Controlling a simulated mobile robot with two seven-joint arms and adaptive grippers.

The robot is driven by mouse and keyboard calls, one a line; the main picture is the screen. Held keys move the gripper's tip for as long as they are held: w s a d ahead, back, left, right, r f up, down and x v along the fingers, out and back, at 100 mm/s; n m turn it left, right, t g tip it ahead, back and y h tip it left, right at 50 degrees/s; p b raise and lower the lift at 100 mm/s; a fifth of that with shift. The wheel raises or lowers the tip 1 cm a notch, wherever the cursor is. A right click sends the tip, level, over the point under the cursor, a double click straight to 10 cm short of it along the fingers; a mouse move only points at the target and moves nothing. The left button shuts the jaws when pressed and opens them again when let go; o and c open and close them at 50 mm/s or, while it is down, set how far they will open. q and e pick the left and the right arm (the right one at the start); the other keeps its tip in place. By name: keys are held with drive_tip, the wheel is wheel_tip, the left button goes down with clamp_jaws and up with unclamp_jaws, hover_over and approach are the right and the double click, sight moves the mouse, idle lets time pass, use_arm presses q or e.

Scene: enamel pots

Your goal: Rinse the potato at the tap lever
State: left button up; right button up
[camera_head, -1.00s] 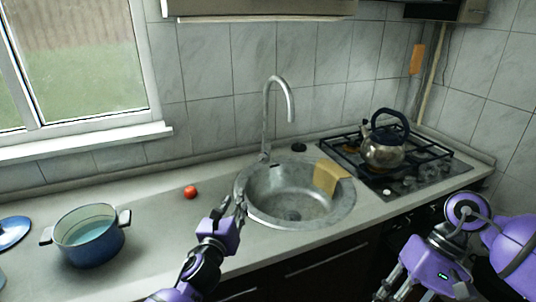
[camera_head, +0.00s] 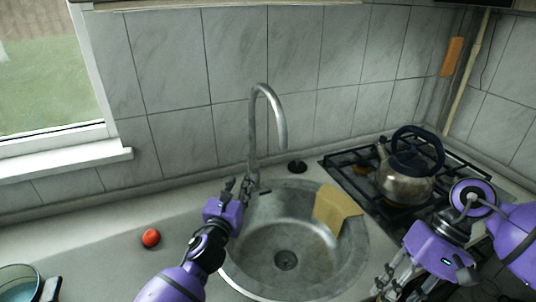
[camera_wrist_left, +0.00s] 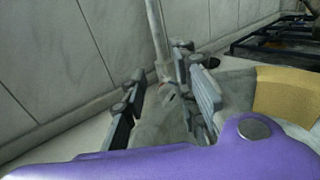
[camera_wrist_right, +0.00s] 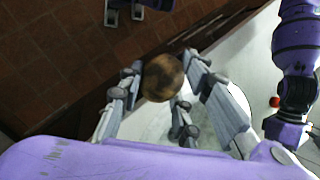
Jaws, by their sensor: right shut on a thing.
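The tap (camera_head: 252,125) is a tall grey curved spout standing behind the round metal sink (camera_head: 335,282). Its small lever (camera_wrist_left: 171,92) shows low at the tap's base in the left wrist view. My left gripper (camera_head: 238,188) is close to the tap's base; its fingers are apart with the lever area between and beyond them, and I cannot tell whether they touch it. The brown potato (camera_wrist_right: 162,78) is between the fingers of my right gripper (camera_wrist_right: 160,88), which is shut on it. In the head view the right gripper (camera_head: 398,282) is at the sink's front right, and the potato is hidden there.
A yellow cloth (camera_head: 335,207) hangs over the sink's right rim. A kettle (camera_head: 404,184) stands on the gas hob (camera_head: 350,168) at right. A red tomato (camera_head: 151,238) lies left of the sink, with a pot (camera_head: 18,285) farther left. Clear counter lies around the tomato.

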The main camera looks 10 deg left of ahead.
sight(249, 164)
drive_tip(key=shift+w, duration=0.1)
use_arm(q)
drive_tip(key=w, duration=1.1)
drive_tip(key=shift+b, duration=0.3)
use_arm(e)
drive_tip(key=shift+s+f, duration=0.3)
drive_tip(key=shift+f, duration=0.35)
clamp_jaws()
use_arm(q)
drive_tip(key=shift+w+r, duration=0.15)
drive_tip(key=shift+w, duration=0.35)
clamp_jaws()
use_arm(e)
drive_tip(key=shift+f, duration=0.1)
